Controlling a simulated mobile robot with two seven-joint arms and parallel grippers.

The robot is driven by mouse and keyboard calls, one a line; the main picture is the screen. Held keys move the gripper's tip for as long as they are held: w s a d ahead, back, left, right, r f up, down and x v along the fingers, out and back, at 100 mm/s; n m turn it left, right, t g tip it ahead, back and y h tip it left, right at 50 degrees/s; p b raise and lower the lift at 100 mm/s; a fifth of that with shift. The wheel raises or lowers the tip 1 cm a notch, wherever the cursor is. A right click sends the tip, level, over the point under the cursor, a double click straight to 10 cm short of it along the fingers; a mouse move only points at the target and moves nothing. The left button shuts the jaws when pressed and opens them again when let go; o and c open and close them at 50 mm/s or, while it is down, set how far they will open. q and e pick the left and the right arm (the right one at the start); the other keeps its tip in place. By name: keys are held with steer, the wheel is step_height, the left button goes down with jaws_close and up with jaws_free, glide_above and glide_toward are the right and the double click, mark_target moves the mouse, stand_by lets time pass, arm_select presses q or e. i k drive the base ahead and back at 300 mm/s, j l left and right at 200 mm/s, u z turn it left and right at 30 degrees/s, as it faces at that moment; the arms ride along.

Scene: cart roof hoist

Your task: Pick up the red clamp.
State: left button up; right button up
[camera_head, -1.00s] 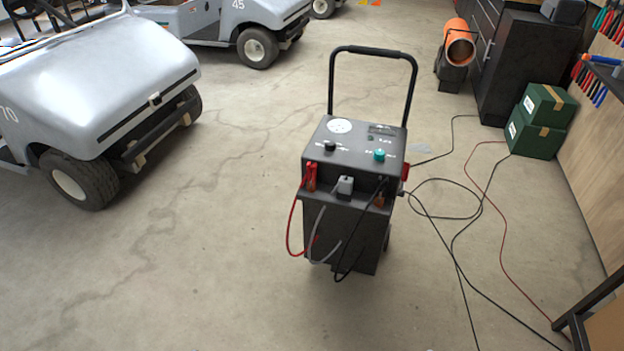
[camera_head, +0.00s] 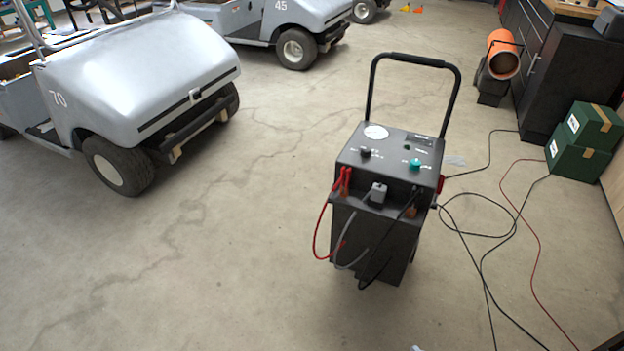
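The red clamp (camera_head: 345,181) hangs upright at the front left edge of a black wheeled charger (camera_head: 384,235). Its red cable loops down the charger's left side. A grey plug (camera_head: 377,193) sits beside it on the front edge, and a black cable hangs further right. The charger stands upright on the floor with a tall black handle (camera_head: 415,60) at its back. No gripper shows clearly; a small light fragment at the bottom edge cannot be identified.
A grey cart marked 70 (camera_head: 140,75) stands at the left, another marked 45 (camera_head: 290,15) behind. Black and red cables lie on the floor right of the charger. Green boxes (camera_head: 582,160), a black cabinet (camera_head: 570,70) and an orange heater (camera_head: 502,58) stand at the right. The floor before the charger is clear.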

mark_target(344, 185)
steer(key=i+l+u, duration=0.1)
steer(key=l+u, duration=0.15)
steer(key=u, duration=0.2)
steer(key=l+u, duration=0.25)
steer(key=u, duration=0.15)
steer(key=l+u, duration=0.35)
steer(key=l, duration=0.4)
